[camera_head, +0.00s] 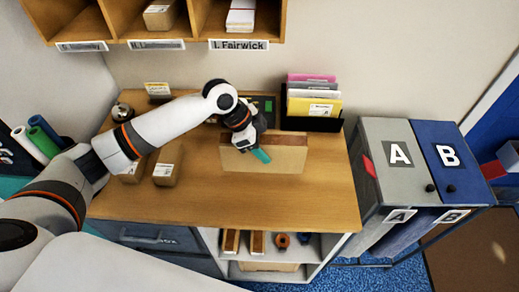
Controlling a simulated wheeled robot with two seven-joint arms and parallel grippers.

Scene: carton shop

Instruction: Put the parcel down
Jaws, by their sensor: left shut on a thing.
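The parcel (287,159) is a flat, light brown carton with its broad face toward me, at the middle of the wooden counter (215,200). My left gripper (258,153) comes in from the left and is shut on the parcel at its upper edge, with a teal fingertip in front of the broad face. I cannot tell whether the parcel's lower edge touches the counter or is just above it. The far finger is hidden. My right gripper is not in view.
Small labelled cartons (167,168) stand on the counter's left, partly behind my arm. A black holder (311,124) with envelopes stands behind the parcel to the right. Grey bin A (388,147) and blue bin B (448,150) stand right. The counter's front is clear.

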